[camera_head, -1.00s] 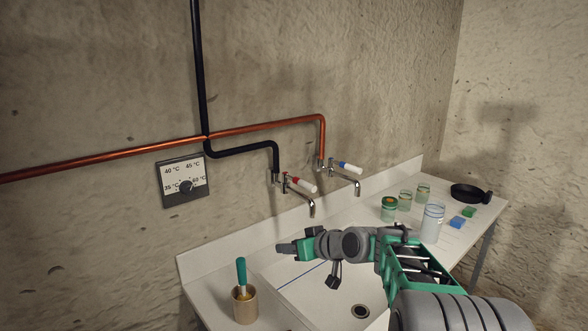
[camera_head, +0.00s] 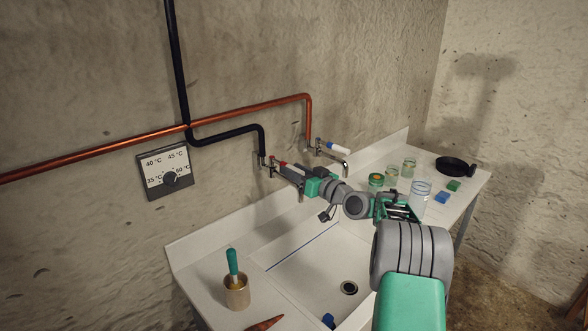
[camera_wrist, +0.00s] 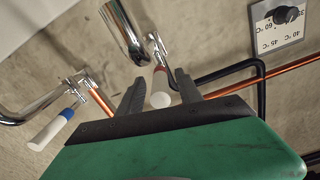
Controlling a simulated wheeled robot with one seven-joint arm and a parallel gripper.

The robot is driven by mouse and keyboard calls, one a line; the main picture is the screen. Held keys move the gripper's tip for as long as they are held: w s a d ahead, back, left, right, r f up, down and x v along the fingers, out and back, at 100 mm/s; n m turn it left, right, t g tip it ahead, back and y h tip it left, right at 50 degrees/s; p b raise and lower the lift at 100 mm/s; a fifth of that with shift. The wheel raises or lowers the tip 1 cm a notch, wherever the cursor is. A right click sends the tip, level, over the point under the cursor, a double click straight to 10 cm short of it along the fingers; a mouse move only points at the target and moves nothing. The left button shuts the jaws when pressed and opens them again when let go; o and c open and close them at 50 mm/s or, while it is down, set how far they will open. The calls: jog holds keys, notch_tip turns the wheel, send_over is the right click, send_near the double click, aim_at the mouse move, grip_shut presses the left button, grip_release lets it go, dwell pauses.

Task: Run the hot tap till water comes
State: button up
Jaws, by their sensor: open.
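The red-marked tap (camera_head: 272,163) is on the wall at the end of the black pipe. In the wrist view its white-tipped lever (camera_wrist: 160,98) with a red band lies between my fingers, and a chrome spout (camera_wrist: 124,32) is close by. My gripper (camera_head: 280,172) is open at this lever; the wrist view shows its fingers (camera_wrist: 160,78) on either side, and I cannot tell if they touch it. The blue-marked tap (camera_head: 334,148) is to the right, on the copper pipe; its lever (camera_wrist: 52,130) is at left in the wrist view. I see no water.
The sink (camera_head: 300,277) lies below the taps. A temperature dial (camera_head: 165,172) is on the wall at left. A cup (camera_head: 237,292) with a green-handled tool stands at front left. Jars (camera_head: 420,197), sponges (camera_head: 442,197) and a black pan (camera_head: 455,165) are at right.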

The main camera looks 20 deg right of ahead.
jog(key=shift+c, duration=0.5)
grip_shut()
dwell(0.8)
